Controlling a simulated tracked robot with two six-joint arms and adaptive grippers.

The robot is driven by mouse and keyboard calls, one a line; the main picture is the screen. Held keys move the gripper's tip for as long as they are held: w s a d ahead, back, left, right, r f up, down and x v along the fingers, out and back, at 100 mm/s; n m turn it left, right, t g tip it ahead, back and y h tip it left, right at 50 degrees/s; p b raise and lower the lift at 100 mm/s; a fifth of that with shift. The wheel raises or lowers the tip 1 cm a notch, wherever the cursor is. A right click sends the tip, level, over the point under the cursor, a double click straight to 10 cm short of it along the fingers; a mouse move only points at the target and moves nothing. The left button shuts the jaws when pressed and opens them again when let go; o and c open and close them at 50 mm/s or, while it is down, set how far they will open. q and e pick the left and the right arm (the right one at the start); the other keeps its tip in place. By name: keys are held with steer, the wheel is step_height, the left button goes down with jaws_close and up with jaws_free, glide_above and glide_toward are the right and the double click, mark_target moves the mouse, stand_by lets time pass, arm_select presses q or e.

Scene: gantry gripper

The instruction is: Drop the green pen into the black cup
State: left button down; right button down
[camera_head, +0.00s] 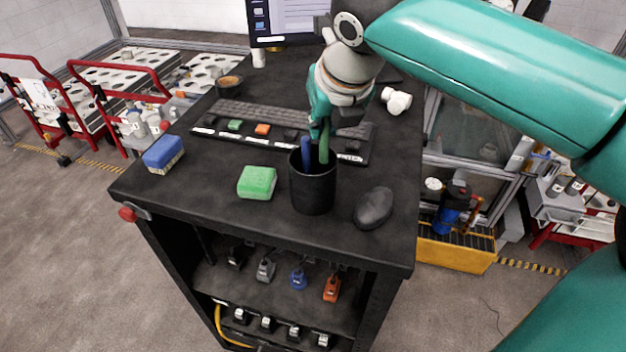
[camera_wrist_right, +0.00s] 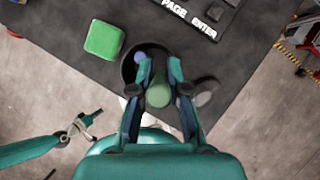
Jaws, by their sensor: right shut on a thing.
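The black cup (camera_head: 312,190) stands upright near the front edge of the black table, and its rim shows partly behind my fingers in the wrist view (camera_wrist_right: 128,68). A blue pen (camera_head: 306,150) stands in the cup. My right gripper (camera_head: 322,128) is above the cup, shut on the green pen (camera_head: 324,150). The pen is nearly upright over the right part of the cup's opening; I cannot tell how far its lower end is inside. The wrist view shows the pen end-on (camera_wrist_right: 158,96) between the fingers. My left gripper (camera_wrist_right: 82,127) is small at lower left, its jaws unclear.
A green sponge (camera_head: 257,182) lies left of the cup, and a dark mouse (camera_head: 373,208) lies right of it. A black keyboard (camera_head: 270,128) lies behind. A blue block (camera_head: 163,154) is at the table's left edge. A white object (camera_head: 396,101) lies at back right.

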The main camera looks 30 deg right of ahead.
steer(key=c, duration=1.1)
jaws_free()
steer(key=v, duration=1.2)
steer(key=shift+f, duration=0.1)
